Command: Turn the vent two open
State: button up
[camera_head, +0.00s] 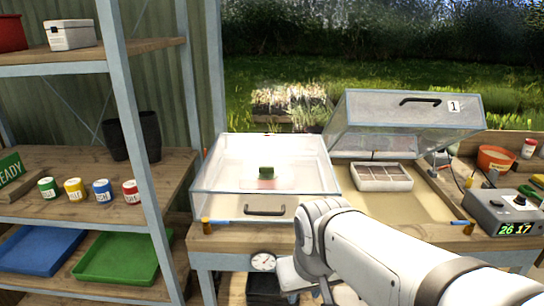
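A clear lidded box (210,178) stands on the left of the bench with its lid down. A small green block-like part (266,172) shows at the middle of the box, over a pale patch; it may be a vent knob. I cannot read a number on it or tell its setting. A dark handle (265,209) is on the box's front. My gripper (318,291) is low in front of the bench edge, below and right of the box, apart from the green part. My own arm hides most of it, so its fingers are unclear.
A second clear lid (410,118), labelled 1, is tilted up at the right over a pale sectioned tray (383,178). Shelves (128,100) with cans and trays fill the left.

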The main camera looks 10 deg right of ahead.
aim_at(266, 173)
jog(key=z, duration=0.05)
jog(key=i, duration=1)
